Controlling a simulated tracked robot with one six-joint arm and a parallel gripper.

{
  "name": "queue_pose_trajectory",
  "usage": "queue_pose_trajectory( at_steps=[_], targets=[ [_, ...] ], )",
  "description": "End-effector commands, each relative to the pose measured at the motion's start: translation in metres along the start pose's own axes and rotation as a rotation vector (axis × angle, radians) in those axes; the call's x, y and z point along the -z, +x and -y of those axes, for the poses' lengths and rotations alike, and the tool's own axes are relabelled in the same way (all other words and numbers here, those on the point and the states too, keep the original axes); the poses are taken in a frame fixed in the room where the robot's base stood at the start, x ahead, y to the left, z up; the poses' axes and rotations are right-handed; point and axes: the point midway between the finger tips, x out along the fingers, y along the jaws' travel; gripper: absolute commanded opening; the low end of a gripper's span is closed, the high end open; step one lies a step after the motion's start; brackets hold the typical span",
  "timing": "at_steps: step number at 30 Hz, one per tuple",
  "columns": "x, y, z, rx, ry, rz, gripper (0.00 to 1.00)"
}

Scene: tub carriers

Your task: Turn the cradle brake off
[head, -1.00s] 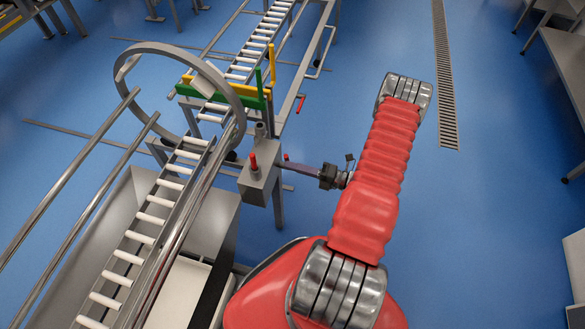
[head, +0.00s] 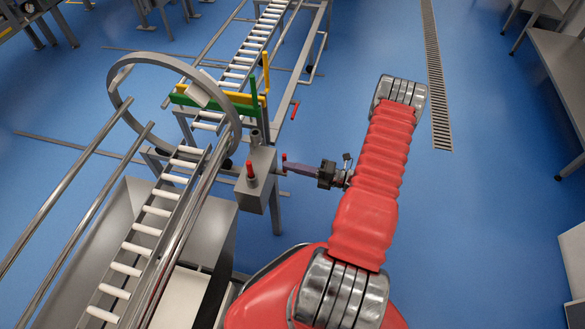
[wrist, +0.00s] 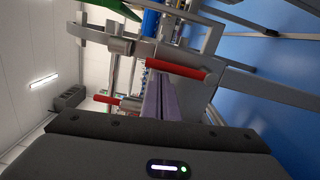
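A grey box (head: 257,186) on a post stands beside the large ring of the cradle (head: 117,89). A red-handled lever (head: 251,169) stands up from its near side. A second red handle (head: 284,158) shows at its right side, by my fingertips. My gripper (head: 287,166) reaches in from the right, its purple fingers close together. In the wrist view, one red handle (wrist: 175,68) lies across just beyond the fingertips and another red handle (wrist: 105,99) is to the left. I cannot tell whether the fingers touch a handle, or which one is the brake.
A roller track (head: 128,248) and steel rails run through the ring. Green and yellow bars (head: 213,100) stand at its far side, with another roller conveyor (head: 262,38) beyond. A further red handle (head: 295,108) is on that conveyor's frame. Blue floor (head: 465,210) is open to the right.

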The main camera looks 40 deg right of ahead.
Motion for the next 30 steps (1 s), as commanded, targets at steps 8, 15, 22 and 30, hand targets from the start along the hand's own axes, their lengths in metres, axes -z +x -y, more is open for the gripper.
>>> queue_pose_trajectory(
  at_steps=[8,15,22,30],
  targets=[
    [0.005,0.001,-0.001,0.0,-0.003,0.0,0.0],
    [0.035,0.003,-0.003,-0.001,0.002,-0.01,0.0],
    [0.034,-0.029,-0.003,0.0,-0.001,-0.007,0.0],
    [0.034,-0.068,-0.003,-0.001,-0.002,-0.008,0.0]
  ],
)
